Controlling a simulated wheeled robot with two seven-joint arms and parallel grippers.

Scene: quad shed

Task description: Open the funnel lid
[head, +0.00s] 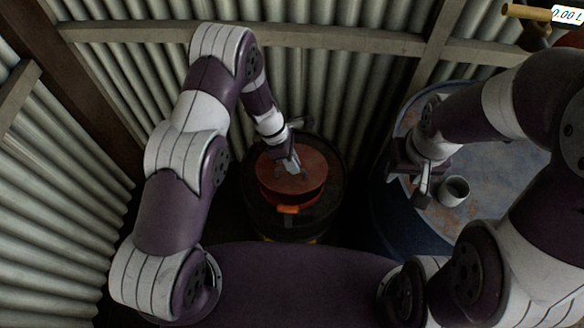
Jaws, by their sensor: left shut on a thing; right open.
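The red-brown round funnel lid (308,187) lies flat on top of a dark drum (270,222), with an orange latch-like piece (288,210) at its front edge. It looks closed. My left gripper (291,170) reaches down onto the lid's middle and is shut on a part there, probably the lid's handle, which the fingers mostly hide. My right gripper (424,188) is open over the blue-grey round table, to the left of a cup, and looks empty.
The blue-grey round table (440,218) on the right bears a small pale cup (454,191). Corrugated metal walls (340,95) with wooden beams close in behind and on the left.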

